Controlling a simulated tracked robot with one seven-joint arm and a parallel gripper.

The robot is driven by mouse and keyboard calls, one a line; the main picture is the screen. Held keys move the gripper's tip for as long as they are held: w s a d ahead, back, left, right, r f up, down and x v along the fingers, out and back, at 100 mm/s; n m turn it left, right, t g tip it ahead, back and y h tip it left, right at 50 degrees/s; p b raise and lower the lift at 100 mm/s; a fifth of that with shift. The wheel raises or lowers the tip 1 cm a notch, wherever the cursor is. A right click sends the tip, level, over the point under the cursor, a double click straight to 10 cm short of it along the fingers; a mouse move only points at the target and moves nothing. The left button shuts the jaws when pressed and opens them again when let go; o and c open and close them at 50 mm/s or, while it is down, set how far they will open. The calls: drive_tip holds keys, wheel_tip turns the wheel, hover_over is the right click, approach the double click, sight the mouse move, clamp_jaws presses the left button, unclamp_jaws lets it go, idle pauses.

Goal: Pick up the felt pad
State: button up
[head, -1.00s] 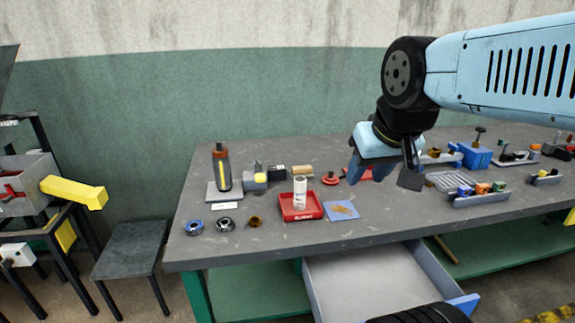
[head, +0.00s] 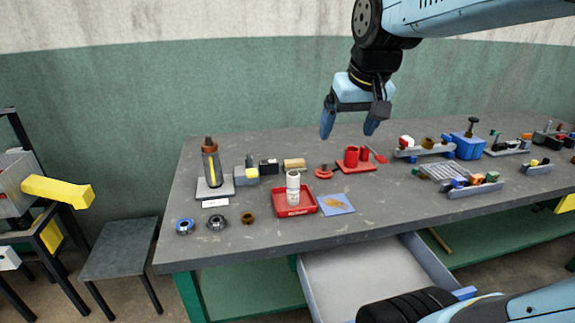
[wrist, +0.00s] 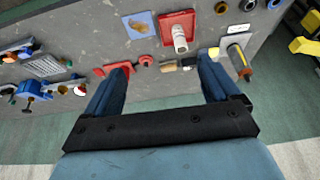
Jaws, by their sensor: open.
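A flat light-blue square (head: 340,208) with a tan, irregular patch (head: 334,202) on it lies on the bench beside a red tray. It may be the felt pad, but I cannot tell whether the pad is the square or the patch. The square also shows near the top of the wrist view (wrist: 130,28). My gripper (head: 348,130) hangs open and empty above the back of the bench, fingers down, behind the square. In the wrist view, its blue fingers (wrist: 163,68) are spread apart with nothing between them.
The red tray (head: 281,212) holds a white bottle (head: 293,187). A red stand (head: 354,168) with red cylinders lies below my gripper. Several loaded racks crowd the right. The drawer (head: 370,280) is open. Bare bench lies right of the square.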

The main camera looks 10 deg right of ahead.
drive_tip(key=shift+o, duration=0.8)
drive_tip(key=w+r+g, duration=0.1)
drive_tip(key=w, duration=1)
drive_tip(key=g, duration=0.4)
hover_over(294, 161)
wheel_tip(294, 161, down, 18)
drive_tip(key=f, duration=0.7)
drive_tip(key=shift+w+d+f, duration=0.2)
drive_tip(key=shift+d+f, duration=0.05)
drive_tip(key=shift+a+f, duration=0.2)
drive_tip(key=shift+f, duration=2.45)
drive_tip(key=shift+c, duration=0.4)
